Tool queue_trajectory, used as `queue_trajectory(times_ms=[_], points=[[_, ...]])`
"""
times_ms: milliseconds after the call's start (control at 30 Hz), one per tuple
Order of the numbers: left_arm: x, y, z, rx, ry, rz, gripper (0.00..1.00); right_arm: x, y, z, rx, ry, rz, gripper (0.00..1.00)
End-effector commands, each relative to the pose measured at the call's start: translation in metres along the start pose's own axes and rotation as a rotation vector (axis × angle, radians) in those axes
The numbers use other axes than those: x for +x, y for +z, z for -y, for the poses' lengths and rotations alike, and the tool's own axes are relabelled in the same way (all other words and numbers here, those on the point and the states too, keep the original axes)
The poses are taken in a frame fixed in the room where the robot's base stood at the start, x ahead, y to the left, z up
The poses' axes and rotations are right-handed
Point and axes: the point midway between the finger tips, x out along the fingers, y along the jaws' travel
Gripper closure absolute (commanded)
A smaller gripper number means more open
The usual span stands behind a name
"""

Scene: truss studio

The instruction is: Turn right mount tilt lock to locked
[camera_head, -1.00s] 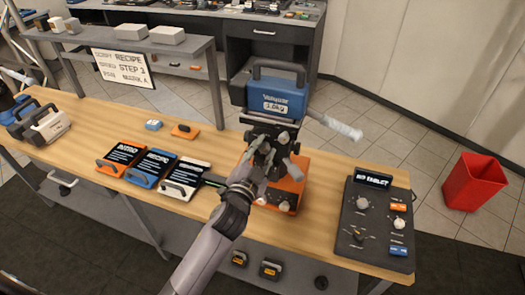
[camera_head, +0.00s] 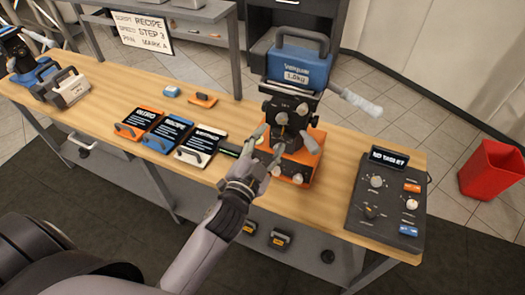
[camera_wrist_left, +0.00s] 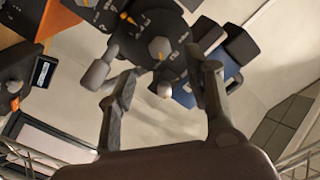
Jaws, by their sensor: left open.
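The right mount has an orange base (camera_head: 309,155) and a black tilt head (camera_head: 290,113) with knobs. A blue camera (camera_head: 299,68) marked 1.0kg sits on top. My left gripper (camera_head: 263,147) is open and empty, just in front and to the left of the mount's knobs. In the left wrist view, my open fingers (camera_wrist_left: 163,75) point at the black head. A grey knob with an orange pointer (camera_wrist_left: 160,48) lies just beyond the fingertips. A grey handle (camera_wrist_left: 97,75) shows beside the left finger. I cannot read the lock's marks. My right gripper is not in view.
Three labelled cards (camera_head: 167,133) lie left of the mount. A dark control panel (camera_head: 382,200) with knobs stands to the right on the wooden table (camera_head: 333,193). Another mount (camera_head: 25,52) and a white device (camera_head: 70,90) stand at far left. A red bin (camera_head: 490,170) is on the floor.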

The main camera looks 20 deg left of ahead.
Motion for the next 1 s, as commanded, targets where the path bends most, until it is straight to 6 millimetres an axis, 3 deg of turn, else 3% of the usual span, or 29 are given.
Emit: queue_trajectory(times_ms=[100, 300, 867, 1000], points=[[-0.020, 0.001, 0.000, -0.002, 0.000, 0.002, 0.53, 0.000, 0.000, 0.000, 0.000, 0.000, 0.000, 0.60], [-0.037, 0.000, 0.000, 0.000, 0.000, 0.000, 0.53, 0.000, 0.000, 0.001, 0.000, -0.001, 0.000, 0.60], [-0.039, 0.000, 0.000, 0.000, -0.001, 0.000, 0.53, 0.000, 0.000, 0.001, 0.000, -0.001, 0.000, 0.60], [-0.036, 0.019, -0.017, -0.011, 0.031, 0.031, 0.53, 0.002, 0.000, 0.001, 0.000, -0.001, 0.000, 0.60]])
